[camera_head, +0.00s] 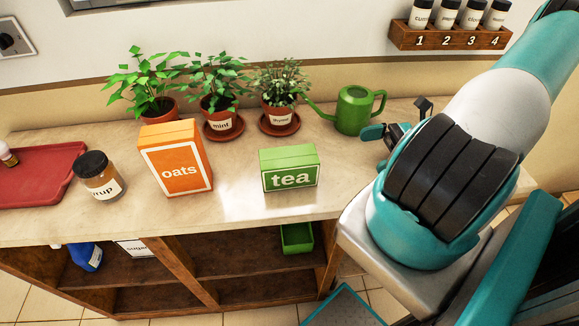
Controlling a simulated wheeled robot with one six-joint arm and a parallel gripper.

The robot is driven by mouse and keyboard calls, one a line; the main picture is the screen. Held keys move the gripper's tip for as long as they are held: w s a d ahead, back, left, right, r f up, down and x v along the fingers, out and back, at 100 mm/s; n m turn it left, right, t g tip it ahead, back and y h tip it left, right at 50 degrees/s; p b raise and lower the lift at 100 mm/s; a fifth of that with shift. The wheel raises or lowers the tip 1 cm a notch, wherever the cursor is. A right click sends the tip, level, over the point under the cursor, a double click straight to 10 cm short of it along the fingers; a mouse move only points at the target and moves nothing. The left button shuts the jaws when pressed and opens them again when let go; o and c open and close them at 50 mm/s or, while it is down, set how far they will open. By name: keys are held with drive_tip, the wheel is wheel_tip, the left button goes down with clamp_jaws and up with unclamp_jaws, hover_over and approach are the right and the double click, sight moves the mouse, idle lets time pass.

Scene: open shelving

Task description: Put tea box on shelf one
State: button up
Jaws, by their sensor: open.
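The green tea box (290,169) stands upright on the counter, its white label facing me. My gripper (398,120) is open and empty, above the counter to the right of the tea box and apart from it. My arm partly hides it. A small wooden wall rack (450,40) at the top right is marked 1 to 4 and holds a jar above each number. Open shelving (240,265) lies below the counter, with no numbers visible on it.
An orange oats box (176,163) and a syrup jar (99,177) stand left of the tea box. Potted plants (220,90) and a green watering can (355,110) stand behind. A red tray (40,175) lies far left. A green bin (297,238) sits below the counter.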

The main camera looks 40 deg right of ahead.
drive_tip(key=shift+s+f+m+t, duration=0.1)
drive_tip(key=shift+m+t, duration=0.2)
drive_tip(key=p, duration=0.3)
approach(301, 160)
drive_tip(key=w+a, duration=0.1)
drive_tip(key=w+a+f, duration=0.1)
drive_tip(key=shift+w+a, duration=0.2)
drive_tip(key=shift+w, duration=0.2)
drive_tip(key=shift+f+p+x, duration=0.15)
drive_tip(key=shift+p+x, duration=0.5)
drive_tip(key=shift+x, duration=0.9)
drive_tip(key=shift+f+p+x, duration=0.2)
drive_tip(key=shift+p+x, duration=0.4)
drive_tip(key=shift+x, duration=0.95)
drive_tip(key=shift+w+d, duration=0.15)
drive_tip(key=c, duration=1.1)
